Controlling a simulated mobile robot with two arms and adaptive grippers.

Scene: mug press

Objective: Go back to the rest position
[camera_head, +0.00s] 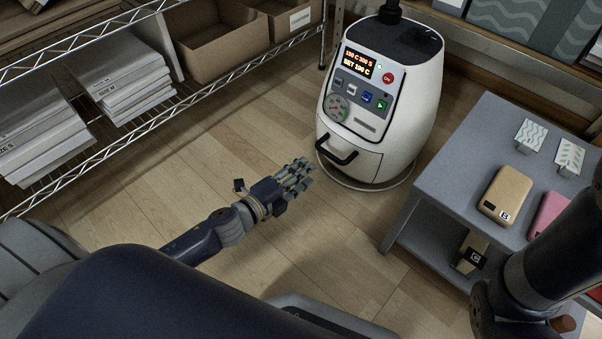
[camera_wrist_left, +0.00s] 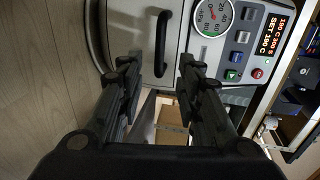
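My left gripper (camera_head: 300,173) hangs over the wood floor, in front of and to the left of the white mug press (camera_head: 385,100). In the left wrist view my left gripper (camera_wrist_left: 160,72) shows its two fingers apart with nothing between them. The press's black handle (camera_head: 337,151) lies beyond the fingertips and appears apart from them; the handle also shows in the left wrist view (camera_wrist_left: 162,45). The press display (camera_head: 357,62) is lit and reads a set value of 190 C. My right arm (camera_head: 545,255) comes in at the lower right; its fingers are not visible.
A grey table (camera_head: 458,165) at the right holds a tan box marked B (camera_head: 506,195), a pink box (camera_head: 549,214) and small patterned cards (camera_head: 531,134). A box marked C (camera_head: 470,254) is on its lower shelf. A wire rack (camera_head: 150,125) stands left. Floor between is clear.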

